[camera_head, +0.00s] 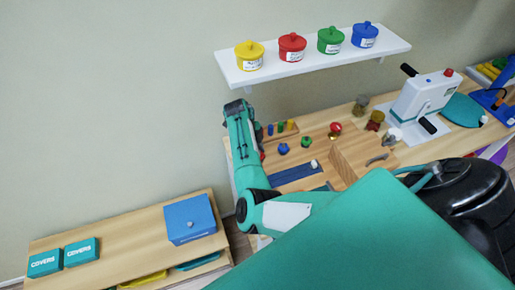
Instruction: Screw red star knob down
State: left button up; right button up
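A red knob (335,128) sits on the wooden workbench (318,124), with a green knob (306,141) and a blue knob (283,148) to its left. They are too small to tell how far each is screwed down. My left arm rises at the left end of the bench, and its teal and dark links hide part of it. A dark part beside that arm may be its wrist, but the fingertips cannot be made out. A small red patch (262,152) shows beside this arm, partly hidden. My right gripper is not seen.
A wall shelf (310,65) above holds yellow, red, green and blue lidded pots. A white press (425,95) with black handles stands at the bench's right. A low unit at lower left carries a blue box (189,219) and teal boxes marked COVERS (82,252).

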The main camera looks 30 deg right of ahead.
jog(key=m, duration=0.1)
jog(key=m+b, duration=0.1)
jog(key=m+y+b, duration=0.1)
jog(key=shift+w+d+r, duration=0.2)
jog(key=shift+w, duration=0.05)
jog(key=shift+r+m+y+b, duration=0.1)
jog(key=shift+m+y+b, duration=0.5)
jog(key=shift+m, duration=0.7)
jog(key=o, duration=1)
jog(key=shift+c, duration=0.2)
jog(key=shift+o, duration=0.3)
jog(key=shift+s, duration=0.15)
